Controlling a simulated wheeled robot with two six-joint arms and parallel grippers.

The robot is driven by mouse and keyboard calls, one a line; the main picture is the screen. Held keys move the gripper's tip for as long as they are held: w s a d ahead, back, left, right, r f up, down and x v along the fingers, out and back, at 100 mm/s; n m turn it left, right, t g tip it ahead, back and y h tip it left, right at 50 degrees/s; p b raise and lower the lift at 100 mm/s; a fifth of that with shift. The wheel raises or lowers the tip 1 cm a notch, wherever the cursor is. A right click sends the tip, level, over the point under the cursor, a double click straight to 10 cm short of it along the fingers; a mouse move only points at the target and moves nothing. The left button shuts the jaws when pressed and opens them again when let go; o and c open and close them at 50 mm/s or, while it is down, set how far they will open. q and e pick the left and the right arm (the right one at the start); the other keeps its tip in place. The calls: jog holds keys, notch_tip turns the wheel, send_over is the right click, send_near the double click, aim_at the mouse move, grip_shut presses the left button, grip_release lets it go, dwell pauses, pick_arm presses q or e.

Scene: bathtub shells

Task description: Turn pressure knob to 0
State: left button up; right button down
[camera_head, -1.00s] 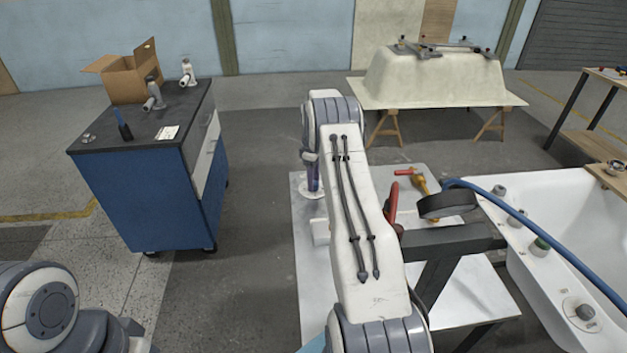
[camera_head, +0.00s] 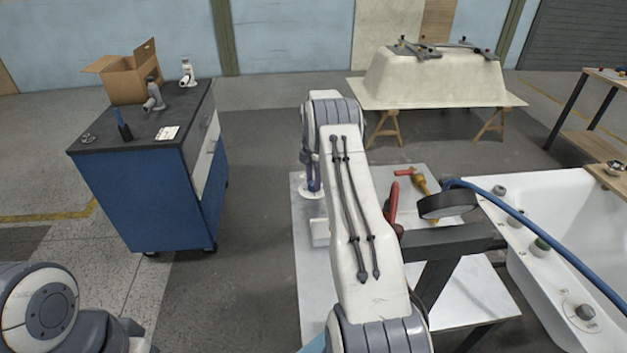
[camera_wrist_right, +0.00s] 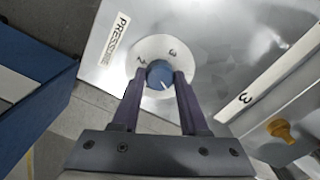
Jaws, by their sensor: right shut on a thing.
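In the right wrist view, a blue round knob (camera_wrist_right: 159,72) sits on a pale dial disc (camera_wrist_right: 178,47) beside a PRESSURE label (camera_wrist_right: 115,38). A 2 and a 3 show on the disc; its near part is hidden. A short white mark on the knob points toward the lower right of the picture. My right gripper (camera_wrist_right: 160,80) is shut on the knob, one purple finger on each side. In the head view the right gripper (camera_head: 313,178) is over the dial disc (camera_head: 311,192) on a pale metal panel (camera_head: 312,270); the knob is hidden there. My left gripper is out of view.
Red-handled tool (camera_head: 393,200), blue hose (camera_head: 515,212) and white bathtub (camera_head: 545,200) lie right of my arm. A blue cabinet (camera_head: 150,200) stands left, with clear floor between.

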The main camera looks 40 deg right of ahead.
jog(key=n, duration=0.4)
jog(key=shift+w+d+r+n, duration=0.1)
jog(key=shift+d+r+n, duration=0.05)
jog(key=shift+n, duration=0.15)
dwell(0.5)
jog(key=shift+c, duration=2.1)
grip_release()
notch_tip(320, 180, up, 10)
jog(key=b, duration=0.1)
jog(key=shift+r, duration=0.2)
